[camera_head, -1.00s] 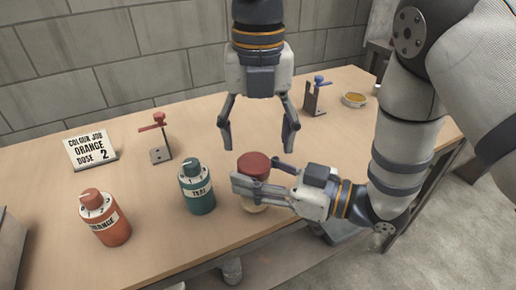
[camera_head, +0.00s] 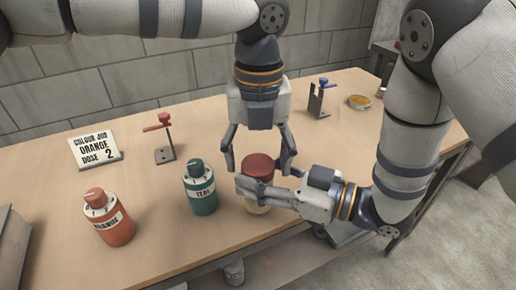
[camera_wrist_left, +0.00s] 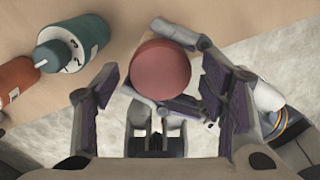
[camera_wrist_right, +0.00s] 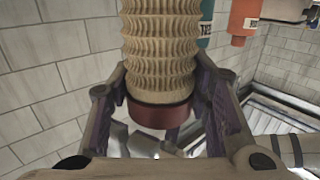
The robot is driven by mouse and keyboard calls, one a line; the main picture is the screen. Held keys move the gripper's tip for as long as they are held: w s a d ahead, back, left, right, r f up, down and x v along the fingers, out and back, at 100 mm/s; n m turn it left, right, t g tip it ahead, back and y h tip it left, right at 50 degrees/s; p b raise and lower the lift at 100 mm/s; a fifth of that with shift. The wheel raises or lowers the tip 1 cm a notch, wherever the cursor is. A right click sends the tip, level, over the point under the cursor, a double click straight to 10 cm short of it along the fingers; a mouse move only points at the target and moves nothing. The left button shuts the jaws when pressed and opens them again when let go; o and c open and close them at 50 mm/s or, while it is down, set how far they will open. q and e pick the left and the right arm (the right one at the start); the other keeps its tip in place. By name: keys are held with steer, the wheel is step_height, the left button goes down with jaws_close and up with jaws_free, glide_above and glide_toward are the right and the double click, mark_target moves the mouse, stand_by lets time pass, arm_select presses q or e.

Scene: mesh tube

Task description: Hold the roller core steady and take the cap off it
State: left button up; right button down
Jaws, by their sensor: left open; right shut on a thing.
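The roller core is a beige ribbed tube, seen close in the right wrist view (camera_wrist_right: 162,50), with its lower end showing below my right gripper in the head view (camera_head: 256,209). A dark red round cap (camera_head: 260,167) sits on its top end. My right gripper (camera_head: 250,188) is shut on the core just below the cap. My left gripper (camera_head: 258,160) points down from above, open, with its fingers apart on either side of the cap.
A teal bottle (camera_head: 201,190) and an orange bottle (camera_head: 108,222) stand left of the core. Behind are a sign (camera_head: 95,150), a red-topped stand (camera_head: 163,140), a blue-topped stand (camera_head: 318,98) and a yellow-filled dish (camera_head: 359,102). The table's front edge is close to the core.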

arm_select(q)
steer(key=c, duration=1.1)
steer(key=o, duration=1.2)
steer(key=shift+r, duration=2.3)
